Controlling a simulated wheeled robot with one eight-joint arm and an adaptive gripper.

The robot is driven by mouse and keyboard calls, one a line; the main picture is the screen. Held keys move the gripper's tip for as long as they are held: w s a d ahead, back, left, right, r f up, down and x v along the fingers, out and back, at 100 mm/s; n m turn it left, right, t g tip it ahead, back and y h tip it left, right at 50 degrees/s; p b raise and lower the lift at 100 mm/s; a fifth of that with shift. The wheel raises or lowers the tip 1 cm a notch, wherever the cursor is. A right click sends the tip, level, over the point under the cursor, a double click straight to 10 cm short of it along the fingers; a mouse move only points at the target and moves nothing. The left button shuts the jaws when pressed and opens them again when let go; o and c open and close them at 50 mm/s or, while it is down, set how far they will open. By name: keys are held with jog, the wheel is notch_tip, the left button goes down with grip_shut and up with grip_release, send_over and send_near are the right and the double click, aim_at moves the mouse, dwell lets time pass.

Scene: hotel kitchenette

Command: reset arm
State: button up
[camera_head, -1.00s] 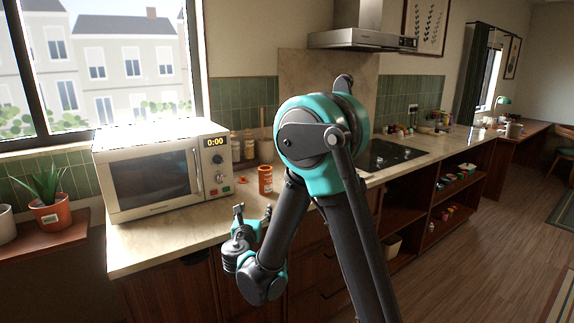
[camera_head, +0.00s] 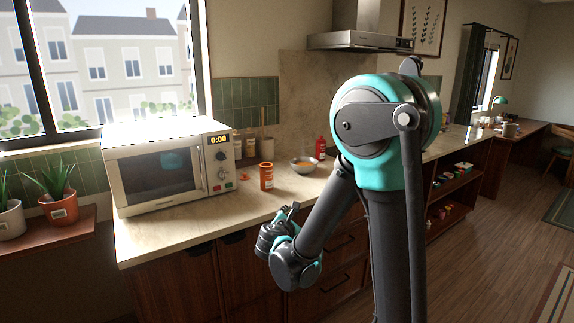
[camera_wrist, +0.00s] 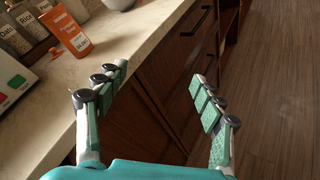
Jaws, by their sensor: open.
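My arm rises through the middle right of the head view, bent at its large teal joint. My gripper (camera_head: 290,212) is low in front of the counter edge and partly hidden by its own wrist. In the wrist view my gripper (camera_wrist: 159,76) is open, with its two green-padded fingers wide apart and nothing between them. The fingers are beside the counter front, over the drawers and floor.
The counter (camera_head: 180,227) holds a white microwave (camera_head: 160,165), an orange jar (camera_head: 266,177), a bowl (camera_head: 304,165) and a red bottle (camera_head: 320,148). The orange jar (camera_wrist: 66,31) is near the left finger in the wrist view. Wood floor (camera_head: 480,250) at right is clear.

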jog(key=s+d+f+m+g, duration=0.3)
jog(key=s+d+m, duration=0.2)
jog(key=d+m, duration=0.15)
jog(key=s+d+f+m+g, duration=0.25)
jog(key=s+d+m, duration=0.2)
jog(key=d, duration=0.35)
jog(key=s+d+f+m+g+y, duration=0.1)
jog(key=s+f+m+g+y, duration=0.1)
jog(key=s+m, duration=0.5)
jog(key=s+d+f+m+g+y, duration=0.1)
jog(key=s+f+m+g+y, duration=0.1)
jog(key=s+f+m, duration=0.2)
jog(key=s+m, duration=0.3)
jog(key=s, duration=0.1)
jog(key=shift+s, duration=0.2)
